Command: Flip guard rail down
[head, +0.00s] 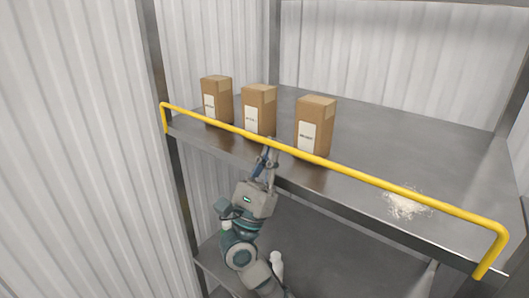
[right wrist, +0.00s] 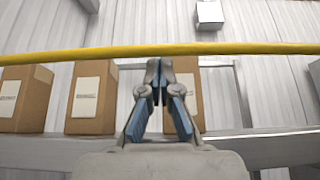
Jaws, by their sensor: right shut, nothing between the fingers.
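The yellow guard rail (head: 365,178) runs along the front edge of the upper shelf (head: 420,150) and stands raised above it, with bent ends at left and right. My right gripper (head: 269,147) is at the shelf's front edge, near the middle-left of the rail. Its fingers are shut with nothing between them. In the right wrist view the fingertips (right wrist: 158,66) show just below the rail (right wrist: 110,51); I cannot tell whether they touch it. My left gripper is not in view.
A pile of rice (head: 408,204) lies on the shelf at right. A lower shelf (head: 335,240) and a metal post (head: 160,65) are nearby.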

